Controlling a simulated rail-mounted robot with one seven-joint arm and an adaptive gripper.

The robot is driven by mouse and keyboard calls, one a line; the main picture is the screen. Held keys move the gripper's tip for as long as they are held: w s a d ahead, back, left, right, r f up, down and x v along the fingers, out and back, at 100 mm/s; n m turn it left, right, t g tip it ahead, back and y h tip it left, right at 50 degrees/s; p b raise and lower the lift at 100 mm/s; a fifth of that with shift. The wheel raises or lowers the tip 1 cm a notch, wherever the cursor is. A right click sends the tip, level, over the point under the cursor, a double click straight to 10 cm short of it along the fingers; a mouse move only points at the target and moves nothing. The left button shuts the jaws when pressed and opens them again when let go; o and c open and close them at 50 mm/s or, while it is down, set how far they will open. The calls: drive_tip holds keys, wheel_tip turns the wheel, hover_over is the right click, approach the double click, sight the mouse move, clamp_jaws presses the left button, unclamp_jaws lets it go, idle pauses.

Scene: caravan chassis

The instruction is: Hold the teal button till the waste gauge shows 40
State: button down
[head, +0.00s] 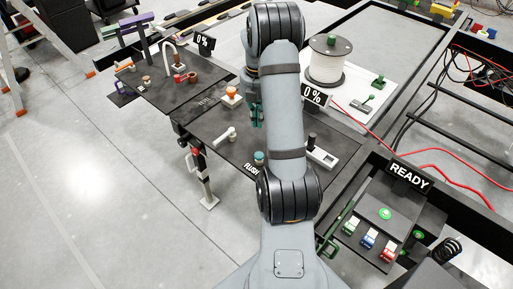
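The teal button (259,156) stands on the dark panel in the head view, behind a label partly hidden by my arm that appears to read "FLUSH". Two gauge signs both read 0 %: one (313,95) right of my arm and one (203,42) at the back left. I cannot tell which is the waste gauge. My gripper (256,117) shows only in part beside my forearm, above the panel and farther back than the teal button. It looks apart from the button. Its fingers are mostly hidden, so I cannot tell whether they are open.
An orange-topped knob (231,93) and a white-handled lever (225,134) are on the panel left of my arm. A white spool (327,62) stands at the back right. A READY sign (409,177) is above coloured switches at right. Red cables (440,154) run along the right.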

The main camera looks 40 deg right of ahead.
sight(257, 153)
drive_tip(key=shift+n, duration=0.4)
drive_tip(key=shift+f, duration=0.1)
wheel_tip(257, 153, down, 14)
drive_tip(key=shift+r+p, duration=0.1)
drive_tip(key=shift+p, duration=1.1)
drive_tip(key=shift+w, duration=0.1)
